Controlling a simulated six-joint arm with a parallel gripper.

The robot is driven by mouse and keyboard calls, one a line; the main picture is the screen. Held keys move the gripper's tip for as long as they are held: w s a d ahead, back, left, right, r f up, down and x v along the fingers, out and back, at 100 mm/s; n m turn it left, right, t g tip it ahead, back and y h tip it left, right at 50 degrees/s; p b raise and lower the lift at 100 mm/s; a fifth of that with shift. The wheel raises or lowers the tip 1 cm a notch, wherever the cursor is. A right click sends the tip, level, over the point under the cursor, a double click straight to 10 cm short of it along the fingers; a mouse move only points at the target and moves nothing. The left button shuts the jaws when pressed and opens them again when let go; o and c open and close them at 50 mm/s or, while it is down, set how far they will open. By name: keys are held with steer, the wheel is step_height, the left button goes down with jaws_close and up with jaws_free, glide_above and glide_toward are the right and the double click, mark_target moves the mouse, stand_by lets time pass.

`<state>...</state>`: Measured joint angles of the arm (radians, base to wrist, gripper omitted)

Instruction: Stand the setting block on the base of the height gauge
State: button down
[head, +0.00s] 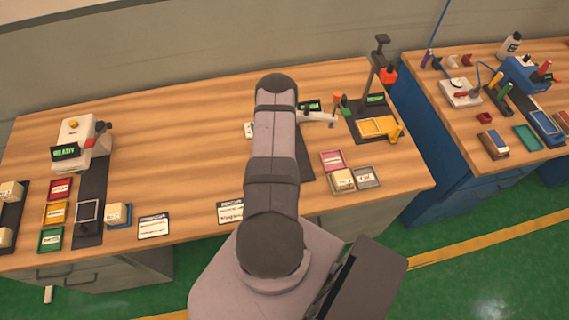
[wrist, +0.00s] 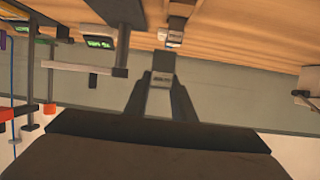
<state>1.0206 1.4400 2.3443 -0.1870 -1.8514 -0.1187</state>
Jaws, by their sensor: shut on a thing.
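My gripper (wrist: 162,76) shows in the wrist view, with its dark fingers closed around a small pale block (wrist: 160,98). I take this to be the setting block. It is in the air, apart from the table. In the head view my own arm hides the gripper and the block. The height gauge (head: 378,68) seems to be the tall dark column with a red slider at the right end of the table. Its dark base (head: 355,112) carries a green display and a yellow piece. Dark posts and a green display (wrist: 100,43) show at the left of the wrist view.
A second small instrument (head: 318,116) with a red knob stands left of the gauge. A scale-like device (head: 80,140) with trays stands at the left. The table middle-left is clear. Another bench (head: 470,140) stands right.

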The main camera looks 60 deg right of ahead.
steer(key=s+d+r+m+g+h+b, duration=0.1)
steer(key=s+d+r+m+g+b, duration=0.1)
steer(key=s+d+r+b, duration=0.35)
steer(key=s+d+r+m+g+h+b, duration=0.25)
steer(key=s+d+b, duration=0.35)
steer(key=s+d, duration=0.4)
steer(key=w+a+f+n+t+y, duration=0.4)
steer(key=w+a+f+n+t, duration=0.1)
steer(key=w+a+f, duration=0.1)
steer(key=shift+w+a, duration=0.9)
steer(key=shift+w, duration=0.05)
steer(key=shift+f, duration=0.25)
steer(key=shift+f, duration=3)
steer(key=shift+f, duration=1.85)
